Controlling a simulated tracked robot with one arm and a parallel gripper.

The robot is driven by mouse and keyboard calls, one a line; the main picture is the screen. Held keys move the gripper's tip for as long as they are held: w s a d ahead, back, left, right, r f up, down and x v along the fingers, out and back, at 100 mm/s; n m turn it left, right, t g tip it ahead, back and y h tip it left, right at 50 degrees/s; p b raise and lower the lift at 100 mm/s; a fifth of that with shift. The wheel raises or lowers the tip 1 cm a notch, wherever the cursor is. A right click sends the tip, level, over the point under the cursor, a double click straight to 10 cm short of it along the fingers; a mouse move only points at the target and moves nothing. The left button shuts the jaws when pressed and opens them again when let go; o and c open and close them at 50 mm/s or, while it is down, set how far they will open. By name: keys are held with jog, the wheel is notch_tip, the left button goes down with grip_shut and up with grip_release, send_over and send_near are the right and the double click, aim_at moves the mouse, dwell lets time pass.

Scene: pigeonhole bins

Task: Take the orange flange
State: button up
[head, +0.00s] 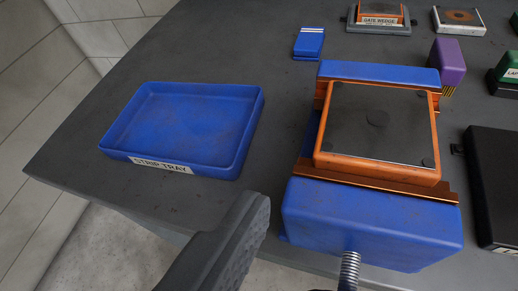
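An orange square part (378,126) with a dark top plate is held between the jaws of a blue vise (370,225). The plate has a round mark in its middle and small dark round spots at the corners. It is the largest orange thing in view; I cannot tell for sure that it is the flange. Only one dark grey finger of my gripper (236,238) clearly shows, at the bottom centre, left of the vise and apart from the orange part. The other finger is not clearly visible, so the opening cannot be judged.
An empty blue tray (163,164) labelled STRIP TRAY lies left on the grey bench. Behind are a small blue block (309,43), the GATE WEDGE holder (379,28) and a purple brush (449,58). A black case (495,180) stands right. The vise screw (349,271) sticks out in front.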

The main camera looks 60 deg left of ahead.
send_near(379, 130)
jog(key=x, duration=0.3)
jog(key=shift+w+a+f, duration=0.1)
jog(key=shift+w+a, duration=0.1)
jog(key=shift+w, duration=0.05)
jog(key=shift+x, duration=2.7)
jog(key=c, duration=1.4)
jog(key=shift+c, duration=0.2)
notch_tip(379, 130, up, 4)
jog(key=shift+f, duration=0.15)
jog(key=s+d+r+b, duration=0.1)
jog(key=s+d+b, duration=0.3)
jog(key=s, duration=1.1)
jog(key=shift+d+r, duration=0.2)
jog(key=shift+d, duration=0.7)
